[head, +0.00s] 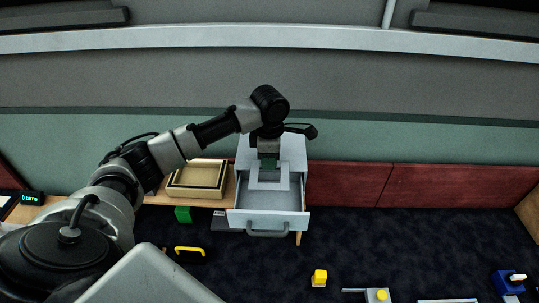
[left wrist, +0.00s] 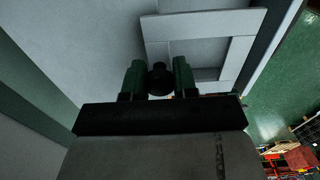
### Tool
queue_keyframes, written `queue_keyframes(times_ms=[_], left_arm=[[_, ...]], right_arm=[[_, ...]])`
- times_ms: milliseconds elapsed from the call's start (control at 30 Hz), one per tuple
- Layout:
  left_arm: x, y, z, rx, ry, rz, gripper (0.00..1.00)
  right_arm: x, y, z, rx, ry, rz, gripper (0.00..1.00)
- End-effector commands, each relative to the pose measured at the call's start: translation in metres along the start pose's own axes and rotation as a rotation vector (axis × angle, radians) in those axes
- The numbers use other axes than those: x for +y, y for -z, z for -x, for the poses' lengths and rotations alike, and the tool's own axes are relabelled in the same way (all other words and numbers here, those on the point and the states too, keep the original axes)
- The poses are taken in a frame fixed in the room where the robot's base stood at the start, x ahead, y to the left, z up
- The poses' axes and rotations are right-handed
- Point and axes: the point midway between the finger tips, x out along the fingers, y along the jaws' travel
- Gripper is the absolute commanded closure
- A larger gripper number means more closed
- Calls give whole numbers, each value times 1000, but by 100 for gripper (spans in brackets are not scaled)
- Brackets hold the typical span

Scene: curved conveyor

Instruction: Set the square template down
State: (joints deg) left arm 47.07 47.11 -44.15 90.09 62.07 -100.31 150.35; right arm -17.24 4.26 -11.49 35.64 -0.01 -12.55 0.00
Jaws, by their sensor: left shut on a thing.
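The square template is a light grey square frame with an open middle. In the head view the template (head: 268,186) hangs over the open drawer (head: 233,219) of a white cabinet. My left gripper (head: 268,163) points down at its far side and is shut on it. In the left wrist view the template (left wrist: 190,24) lies beyond the green fingertips (left wrist: 158,78), with a round black knob between them. I cannot tell whether the template touches the drawer's floor. My right gripper is not in view.
A tan tray (head: 197,192) stands on a wooden shelf left of the drawer. A green block (head: 183,214), a yellow handle (head: 190,250) and a yellow block (head: 319,277) lie lower down. Red panels (head: 345,186) line the right of the cabinet.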

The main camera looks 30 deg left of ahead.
Motion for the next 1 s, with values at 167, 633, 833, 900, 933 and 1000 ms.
queue_keyframes(times_ms=[167,633,833,900,933,1000], left_arm=[[0,0,-1,0,0,0,95],[0,0,-12,-1,0,0,95],[0,0,-12,0,0,0,46],[0,0,-12,0,0,0,46],[0,0,-12,0,0,0,46],[0,0,-12,0,0,0,46]], right_arm=[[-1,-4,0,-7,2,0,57],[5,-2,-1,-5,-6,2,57],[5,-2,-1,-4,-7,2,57],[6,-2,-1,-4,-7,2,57],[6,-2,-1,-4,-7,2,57],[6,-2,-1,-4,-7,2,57]])
